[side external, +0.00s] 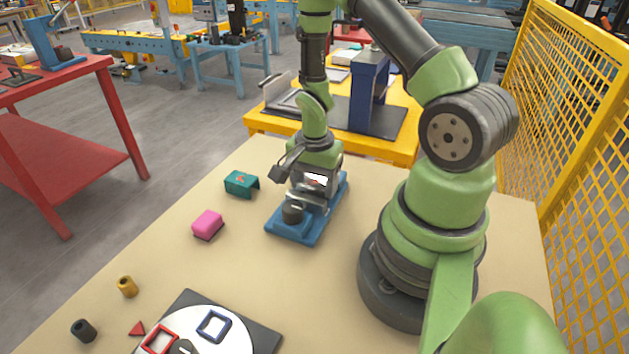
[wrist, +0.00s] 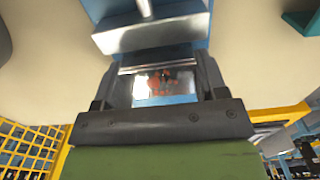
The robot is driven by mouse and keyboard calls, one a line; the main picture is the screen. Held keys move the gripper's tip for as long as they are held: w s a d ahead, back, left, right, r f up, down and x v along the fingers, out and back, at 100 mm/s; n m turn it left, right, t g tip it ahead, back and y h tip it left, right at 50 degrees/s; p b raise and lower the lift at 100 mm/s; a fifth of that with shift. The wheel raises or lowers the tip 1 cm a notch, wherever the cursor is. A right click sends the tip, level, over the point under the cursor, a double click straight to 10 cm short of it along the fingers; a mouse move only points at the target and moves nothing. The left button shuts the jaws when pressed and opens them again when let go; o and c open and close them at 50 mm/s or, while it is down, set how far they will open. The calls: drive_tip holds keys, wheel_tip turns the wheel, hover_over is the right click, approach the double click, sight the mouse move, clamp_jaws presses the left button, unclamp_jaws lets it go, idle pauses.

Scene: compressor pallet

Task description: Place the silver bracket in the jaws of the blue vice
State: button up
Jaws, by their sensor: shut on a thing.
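My gripper (side external: 315,187) is low over the vice and points down. It is shut on the silver bracket, a shiny plate that shows between the fingers in the wrist view (wrist: 166,86). A grey metal jaw block of the vice (wrist: 150,33) is just beyond the bracket there. The gripper hides much of the bracket and the jaws, so I cannot tell whether the bracket touches them or how deep it sits.
A green bracket-like block (side external: 241,183) and a pink block (side external: 208,224) lie left of the vice. A brass cylinder (side external: 127,287), a dark cylinder (side external: 84,330) and a round white board (side external: 230,335) with coloured shapes are nearer. A yellow mesh fence (side external: 575,150) stands at right.

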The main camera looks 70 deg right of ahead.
sight(314, 180)
drive_tip(key=o, duration=1)
drive_tip(key=shift+f, duration=0.1)
drive_tip(key=shift+o, duration=0.2)
drive_tip(key=a+r+n+t, duration=0.2)
drive_tip(key=a+r+n, duration=0.1)
drive_tip(key=r, duration=0.8)
drive_tip(key=a+r+n+t, duration=0.1)
drive_tip(key=a+r+n, duration=0.25)
drive_tip(key=r, duration=0.85)
drive_tip(key=s+a+r+n+t+y, duration=0.2)
drive_tip(key=s+a+r+n+t, duration=0.2)
drive_tip(key=s+a+r+n, duration=0.2)
drive_tip(key=shift+s+a+r+n, duration=0.15)
drive_tip(key=shift+s+a+n, duration=0.6)
drive_tip(key=shift+s, duration=0.1)
